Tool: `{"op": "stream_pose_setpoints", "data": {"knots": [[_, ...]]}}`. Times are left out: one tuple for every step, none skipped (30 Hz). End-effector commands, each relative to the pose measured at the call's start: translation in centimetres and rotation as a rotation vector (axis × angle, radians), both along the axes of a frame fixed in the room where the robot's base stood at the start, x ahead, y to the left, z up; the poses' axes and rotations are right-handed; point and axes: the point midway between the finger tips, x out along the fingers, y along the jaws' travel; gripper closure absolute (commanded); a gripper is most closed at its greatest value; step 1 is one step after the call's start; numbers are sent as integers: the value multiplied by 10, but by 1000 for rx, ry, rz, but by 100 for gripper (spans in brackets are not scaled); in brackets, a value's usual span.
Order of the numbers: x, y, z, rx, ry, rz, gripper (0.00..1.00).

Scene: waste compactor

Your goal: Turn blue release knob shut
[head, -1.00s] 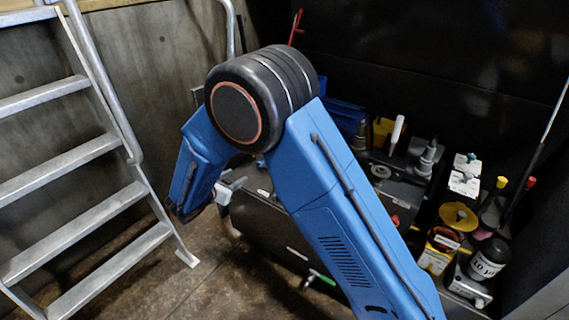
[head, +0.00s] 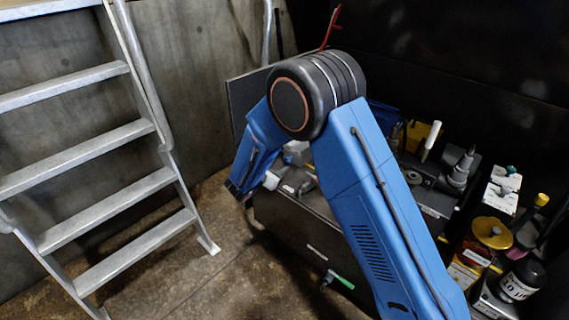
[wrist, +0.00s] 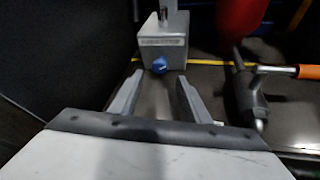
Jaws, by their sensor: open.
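The blue release knob (wrist: 159,66) shows in the wrist view, on the lower front of a small grey box (wrist: 163,42). My gripper (wrist: 158,82) is open, with its two grey fingers pointing toward the box. The knob appears between and just beyond the fingertips, and nothing is held. I cannot tell the exact gap to the knob or which way it is turned. In the head view my blue arm covers the middle of the scene, and the knob cannot be made out there.
A red rounded object (wrist: 240,18) and a dark tool with an orange handle (wrist: 308,71) lie right of the box. In the head view a metal ladder (head: 105,150) stands at left.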

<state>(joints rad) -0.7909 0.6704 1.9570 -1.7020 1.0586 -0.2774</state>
Motion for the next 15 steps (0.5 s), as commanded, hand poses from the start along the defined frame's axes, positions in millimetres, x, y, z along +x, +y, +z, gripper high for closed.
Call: {"op": "stream_pose_setpoints", "data": {"knots": [[8,-5,-3,1,0,-4,57],[13,-7,-5,-1,0,-4,57],[18,-9,-8,-1,0,-3,57],[22,-10,-10,-1,0,-3,57],[26,-12,-12,-1,0,-3,57],[31,-15,-13,0,0,-3,57],[34,-16,-15,0,0,-3,57],[37,-16,-16,0,0,-2,57],[41,-18,-17,0,0,-1,57],[43,-19,-19,0,0,-1,57],[45,-20,-20,0,0,-1,57],[47,-21,-21,0,1,-2,57],[49,-22,-21,0,1,-2,57],[50,-22,-22,0,1,-2,57],[51,-22,-22,-1,0,-2,57]]}}
